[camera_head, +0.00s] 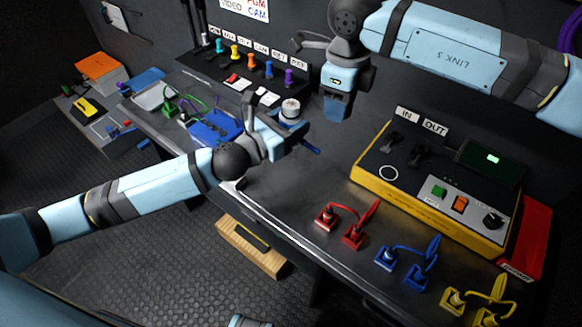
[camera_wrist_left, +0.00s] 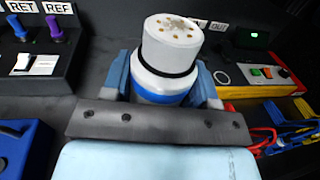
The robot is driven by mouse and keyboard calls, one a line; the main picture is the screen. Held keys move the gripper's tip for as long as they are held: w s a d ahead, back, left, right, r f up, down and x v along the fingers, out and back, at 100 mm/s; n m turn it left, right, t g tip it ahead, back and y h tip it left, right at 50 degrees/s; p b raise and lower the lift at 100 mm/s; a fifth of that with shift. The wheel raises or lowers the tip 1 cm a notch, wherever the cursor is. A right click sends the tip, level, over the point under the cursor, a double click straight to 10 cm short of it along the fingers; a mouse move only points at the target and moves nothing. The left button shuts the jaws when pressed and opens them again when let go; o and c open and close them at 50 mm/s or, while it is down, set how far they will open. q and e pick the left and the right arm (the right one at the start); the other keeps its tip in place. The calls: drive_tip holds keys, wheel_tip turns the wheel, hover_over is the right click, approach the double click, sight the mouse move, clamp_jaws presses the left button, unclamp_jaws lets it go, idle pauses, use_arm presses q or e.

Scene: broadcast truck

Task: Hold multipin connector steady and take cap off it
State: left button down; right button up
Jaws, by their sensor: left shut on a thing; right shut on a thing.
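The multipin connector (camera_head: 291,108) is a white cylinder held upright over the bench in my left gripper (camera_head: 290,128). In the left wrist view the connector (camera_wrist_left: 168,65) stands between the blue fingers of my left gripper (camera_wrist_left: 165,85), with a dark ring and a blue band around it. Its top face is bare and shows several gold pins. My right gripper (camera_head: 337,106) is up and right of the connector, clear of it, fingers pointing down. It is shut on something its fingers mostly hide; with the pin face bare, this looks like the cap.
A yellow-edged IN/OUT box (camera_head: 440,185) stands at the right. Red (camera_head: 345,222), blue (camera_head: 408,262) and yellow (camera_head: 480,300) cabled plugs lie along the front edge. A blue case (camera_head: 213,125) is at left; a labelled rack (camera_head: 245,75) is behind. The bench middle is clear.

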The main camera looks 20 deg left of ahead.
use_arm(q)
drive_tip(key=b, duration=0.3)
hover_over(291, 175)
wheel_tip(291, 175, down, 9)
drive_tip(key=shift+f, duration=0.15)
drive_tip(key=shift+f+b, duration=0.8)
drive_tip(key=shift+f, duration=1.2)
drive_tip(key=shift+f, duration=0.1)
drive_tip(key=shift+c, duration=2)
unclamp_jaws()
drive_tip(key=shift+f, duration=0.1)
